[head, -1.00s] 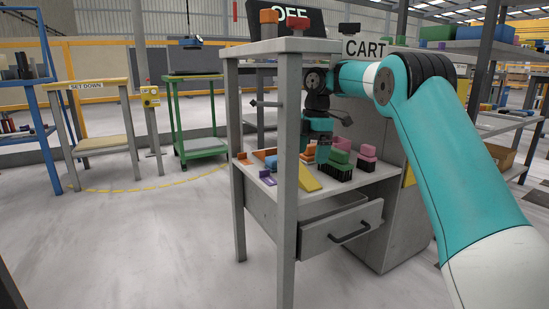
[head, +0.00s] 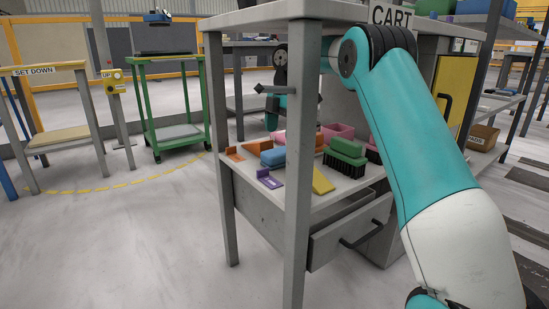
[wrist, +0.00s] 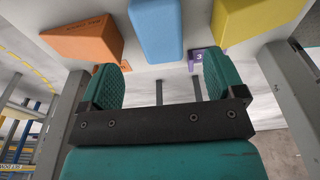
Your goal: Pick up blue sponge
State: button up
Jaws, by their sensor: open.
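The blue sponge (head: 272,157) lies on the cart shelf, between an orange piece and the front leg, which hides part of its right side. In the wrist view the blue sponge (wrist: 157,30) is at the top centre, beyond the fingertips and in line with the gap between them. My gripper (wrist: 161,75) is open, with its two teal pads apart and nothing between them. In the head view my gripper is partly hidden behind the cart's front leg, at the back of the shelf near the sponge.
Orange pieces (head: 235,154) lie left of the sponge, and a purple tag (head: 270,179) lies in front. A yellow piece (head: 322,181) and a green brush (head: 346,157) are to the right. The cart's front leg (head: 299,160) stands close by. The drawer (head: 350,232) below is partly open.

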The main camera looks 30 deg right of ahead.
aim_at(278, 151)
jog(key=f+b, duration=0.4)
jog(key=a+f+b, duration=0.1)
jog(key=f+b, duration=0.1)
jog(key=f, duration=0.1)
jog(key=shift+b, duration=0.3)
jog(key=shift+c, duration=0.4)
jog(key=c, duration=1)
jog(key=shift+r, duration=0.1)
